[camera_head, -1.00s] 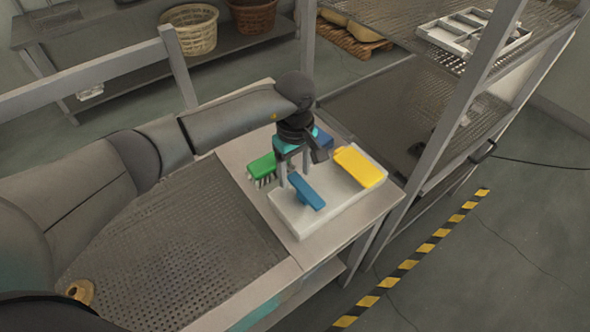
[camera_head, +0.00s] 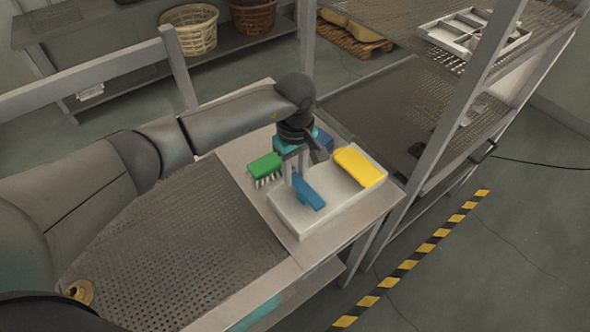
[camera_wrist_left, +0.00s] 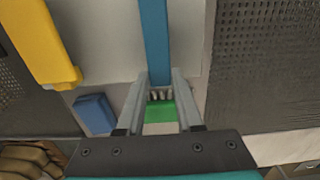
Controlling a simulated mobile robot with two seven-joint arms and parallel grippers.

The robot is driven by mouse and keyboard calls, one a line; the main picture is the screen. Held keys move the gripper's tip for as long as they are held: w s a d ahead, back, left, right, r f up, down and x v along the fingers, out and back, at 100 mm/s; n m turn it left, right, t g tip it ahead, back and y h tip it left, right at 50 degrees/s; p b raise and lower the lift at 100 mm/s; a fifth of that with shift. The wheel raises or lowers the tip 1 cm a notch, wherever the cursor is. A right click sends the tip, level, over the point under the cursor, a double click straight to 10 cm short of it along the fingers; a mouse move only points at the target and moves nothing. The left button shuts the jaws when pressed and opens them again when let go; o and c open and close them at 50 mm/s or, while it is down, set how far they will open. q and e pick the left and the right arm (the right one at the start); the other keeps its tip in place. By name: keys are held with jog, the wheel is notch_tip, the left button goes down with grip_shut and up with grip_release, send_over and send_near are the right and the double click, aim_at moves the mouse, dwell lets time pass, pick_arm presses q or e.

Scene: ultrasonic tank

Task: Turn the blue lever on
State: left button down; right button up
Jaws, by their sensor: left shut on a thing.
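The blue lever (camera_head: 309,192) sits on top of a pale box (camera_head: 301,217) on the metal table. In the left wrist view the lever (camera_wrist_left: 154,35) is a long blue bar running down between my fingers. My left gripper (camera_head: 297,174) points down at the lever's far end. It also shows in the left wrist view (camera_wrist_left: 160,80), with a finger on each side of the bar, shut on it. My right gripper is not in view.
A yellow block (camera_head: 360,167) lies on the box to the right of the lever. A green brush (camera_head: 265,168) lies to the left, and a dark blue thing (camera_head: 324,141) is behind the gripper. Metal shelving (camera_head: 458,110) stands close on the right.

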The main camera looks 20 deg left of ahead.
pick_arm(q)
jog(key=shift+n, duration=0.3)
jog(key=n, duration=0.1)
jog(key=s+n, duration=0.1)
jog(key=n, duration=0.1)
jog(key=shift+s+a+n, duration=0.1)
jog(key=shift+a+n, duration=0.2)
jog(key=shift+a, duration=0.05)
jog(key=n, duration=0.1)
jog(key=s+n, duration=0.1)
jog(key=n, duration=0.1)
jog(key=shift+s+n, duration=0.1)
jog(key=shift+n, duration=0.2)
jog(key=n, duration=0.1)
jog(key=s+n, duration=0.1)
jog(key=n, duration=0.2)
jog(key=shift+s+d+p, duration=0.1)
jog(key=shift+s+p, duration=0.15)
jog(key=shift+p, duration=0.05)
jog(key=shift+s+d+n, duration=0.2)
jog(key=shift+s+n, duration=0.1)
jog(key=shift+n, duration=0.8)
jog(key=shift+s+d+n, duration=0.15)
jog(key=shift+s+n, duration=0.1)
jog(key=shift+n, duration=0.85)
jog(key=c, duration=0.6)
grip_release()
jog(key=shift+o, duration=0.2)
notch_tip(320, 180, up, 15)
jog(key=shift+r, duration=0.15)
